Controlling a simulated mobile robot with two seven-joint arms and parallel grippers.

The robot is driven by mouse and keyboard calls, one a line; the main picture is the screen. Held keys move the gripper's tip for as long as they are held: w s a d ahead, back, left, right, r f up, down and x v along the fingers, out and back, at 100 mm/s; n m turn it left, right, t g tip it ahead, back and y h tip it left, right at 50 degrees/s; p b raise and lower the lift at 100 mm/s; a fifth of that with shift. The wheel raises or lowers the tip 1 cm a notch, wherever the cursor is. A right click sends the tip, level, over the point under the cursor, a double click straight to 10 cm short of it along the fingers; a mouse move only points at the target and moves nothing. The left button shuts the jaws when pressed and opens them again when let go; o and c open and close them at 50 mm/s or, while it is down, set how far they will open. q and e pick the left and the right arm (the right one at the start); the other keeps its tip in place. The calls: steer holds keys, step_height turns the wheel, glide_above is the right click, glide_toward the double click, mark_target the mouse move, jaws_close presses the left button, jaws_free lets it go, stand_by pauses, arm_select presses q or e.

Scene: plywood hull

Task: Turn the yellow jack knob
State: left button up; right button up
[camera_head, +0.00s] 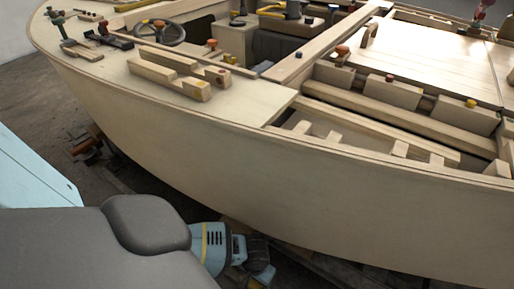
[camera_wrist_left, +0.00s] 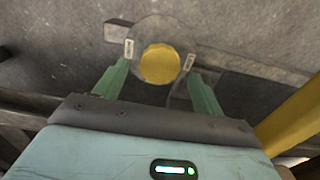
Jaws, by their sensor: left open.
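The yellow jack knob (camera_wrist_left: 159,65) shows in the left wrist view as a round yellow face on a wider grey disc. My left gripper (camera_wrist_left: 159,56) is open, with one green finger on each side of the disc. The fingertips are close to the disc's edges; I cannot tell whether they touch it. The knob cannot be made out clearly there. My right gripper is not in view.
The plywood hull (camera_head: 230,140) curves above and beyond my left arm. A yellow bar (camera_wrist_left: 296,122) runs along the right side of the wrist view. Grey beams (camera_wrist_left: 240,62) lie behind the knob. A reddish-brown metal part (camera_head: 86,145) stands under the hull at left.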

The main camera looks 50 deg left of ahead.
arm_select(q)
step_height(320, 180, down, 2)
steer(key=shift+f+b, duration=0.1)
steer(key=shift+b, duration=0.3)
steer(key=shift+c, duration=0.9)
steer(key=c, duration=0.8)
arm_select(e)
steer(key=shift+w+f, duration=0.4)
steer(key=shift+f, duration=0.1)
